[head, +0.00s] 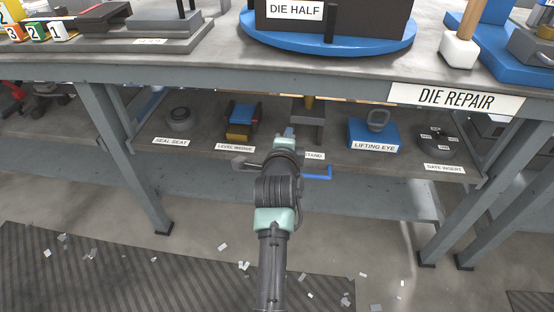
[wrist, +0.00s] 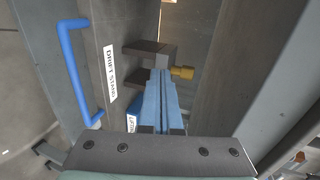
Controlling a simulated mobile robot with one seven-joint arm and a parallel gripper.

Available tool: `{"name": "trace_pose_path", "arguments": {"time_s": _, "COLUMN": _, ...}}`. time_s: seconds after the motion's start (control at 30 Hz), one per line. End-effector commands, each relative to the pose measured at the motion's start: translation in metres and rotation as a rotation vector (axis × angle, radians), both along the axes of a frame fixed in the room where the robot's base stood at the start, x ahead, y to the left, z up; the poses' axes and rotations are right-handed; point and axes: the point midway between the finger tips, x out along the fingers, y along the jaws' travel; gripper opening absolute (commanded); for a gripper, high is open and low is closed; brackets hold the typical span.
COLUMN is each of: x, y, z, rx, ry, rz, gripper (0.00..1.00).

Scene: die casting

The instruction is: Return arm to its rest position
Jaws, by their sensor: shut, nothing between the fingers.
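My arm reaches forward from the bottom middle of the head view to the lower shelf of the bench. My gripper (head: 289,131) is at the shelf, in front of the drift stand (head: 308,122), and partly hidden by my wrist. In the wrist view its blue fingers (wrist: 161,98) are together with nothing between them. Their tips are close to the dark block of the drift stand (wrist: 150,53) and a brass pin (wrist: 183,72); I cannot tell whether they touch.
A blue handle (head: 317,175) is at the shelf front. The bench top (head: 200,62) overhangs the shelf. Scraps litter the floor.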

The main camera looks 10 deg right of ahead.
Motion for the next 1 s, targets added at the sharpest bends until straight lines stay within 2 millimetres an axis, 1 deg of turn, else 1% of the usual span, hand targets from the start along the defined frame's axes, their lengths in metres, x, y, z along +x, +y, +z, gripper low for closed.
{"name": "trace_pose_path", "arguments": {"time_s": 0.03, "x": -0.010, "y": 0.001, "z": 0.006, "rx": -0.001, "ry": 0.003, "rz": -0.002, "gripper": 0.00}}
{"name": "trace_pose_path", "arguments": {"time_s": 0.2, "x": -0.039, "y": 0.010, "z": 0.015, "rx": -0.001, "ry": 0.003, "rz": 0.000, "gripper": 0.00}}
{"name": "trace_pose_path", "arguments": {"time_s": 0.4, "x": -0.065, "y": 0.016, "z": 0.021, "rx": -0.002, "ry": 0.004, "rz": -0.001, "gripper": 0.00}}
{"name": "trace_pose_path", "arguments": {"time_s": 0.6, "x": -0.075, "y": 0.019, "z": 0.023, "rx": 0.001, "ry": 0.003, "rz": -0.002, "gripper": 0.00}}
{"name": "trace_pose_path", "arguments": {"time_s": 0.7, "x": -0.076, "y": 0.019, "z": 0.023, "rx": 0.001, "ry": 0.003, "rz": -0.002, "gripper": 0.00}}
{"name": "trace_pose_path", "arguments": {"time_s": 0.77, "x": -0.075, "y": 0.020, "z": 0.029, "rx": -0.010, "ry": -0.006, "rz": 0.003, "gripper": 0.00}}
{"name": "trace_pose_path", "arguments": {"time_s": 0.87, "x": -0.071, "y": 0.023, "z": 0.060, "rx": -0.079, "ry": -0.045, "rz": 0.033, "gripper": 0.00}}
{"name": "trace_pose_path", "arguments": {"time_s": 0.97, "x": -0.069, "y": 0.030, "z": 0.120, "rx": -0.225, "ry": -0.121, "rz": 0.080, "gripper": 0.00}}
{"name": "trace_pose_path", "arguments": {"time_s": 1.0, "x": -0.071, "y": 0.033, "z": 0.149, "rx": -0.301, "ry": -0.159, "rz": 0.098, "gripper": 0.00}}
